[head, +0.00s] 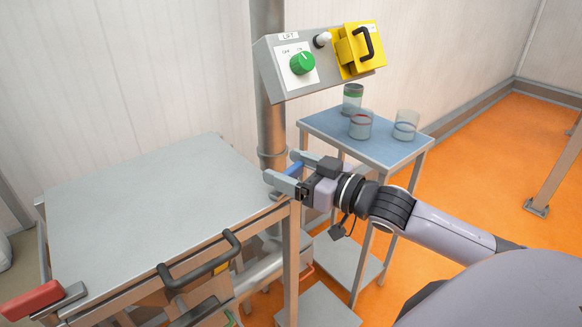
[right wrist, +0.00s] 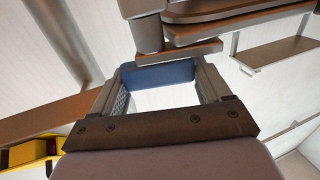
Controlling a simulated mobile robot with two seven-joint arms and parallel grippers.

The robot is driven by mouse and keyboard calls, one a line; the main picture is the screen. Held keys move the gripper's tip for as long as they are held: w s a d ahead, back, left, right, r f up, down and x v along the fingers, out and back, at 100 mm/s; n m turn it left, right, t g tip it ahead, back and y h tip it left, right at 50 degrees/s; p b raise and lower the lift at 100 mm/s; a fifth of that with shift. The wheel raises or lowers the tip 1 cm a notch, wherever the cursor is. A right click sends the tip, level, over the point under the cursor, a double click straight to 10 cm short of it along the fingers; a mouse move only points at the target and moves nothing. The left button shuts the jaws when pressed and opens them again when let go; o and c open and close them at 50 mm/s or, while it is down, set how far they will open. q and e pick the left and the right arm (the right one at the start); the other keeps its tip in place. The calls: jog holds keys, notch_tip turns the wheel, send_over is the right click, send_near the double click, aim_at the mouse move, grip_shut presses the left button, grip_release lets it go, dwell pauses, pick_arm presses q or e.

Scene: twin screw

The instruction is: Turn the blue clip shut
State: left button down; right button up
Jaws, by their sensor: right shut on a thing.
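The blue clip (head: 294,168) shows as a short blue bar at the right edge of the grey-topped bench, near its corner. My right gripper (head: 282,177) reaches in from the right and is shut on the blue clip. In the right wrist view the clip (right wrist: 158,75) spans between the two fingers near their tips. The clip's mount is mostly hidden by the gripper, so I cannot tell its turn angle. My left gripper is in neither view.
The grey bench top (head: 150,210) is bare, with a black handle (head: 200,262) in front and a red handle (head: 32,300) at its left corner. Behind stand a control box (head: 283,80) with a green knob (head: 302,63) and a blue-topped trolley (head: 385,150) bearing three jars.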

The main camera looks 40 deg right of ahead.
jog(key=shift+r+m+t+h+p, duration=0.15)
jog(key=shift+m+t+h+p, duration=0.15)
jog(key=shift+m+h+p, duration=1.3)
jog(key=shift+h+p, duration=0.15)
jog(key=shift+h, duration=0.75)
jog(key=o, duration=1)
jog(key=shift+c, duration=0.2)
jog(key=shift+s, duration=0.1)
jog(key=s+b, duration=0.1)
jog(key=s, duration=0.6)
jog(key=shift+d, duration=0.25)
jog(key=shift+f, duration=0.2)
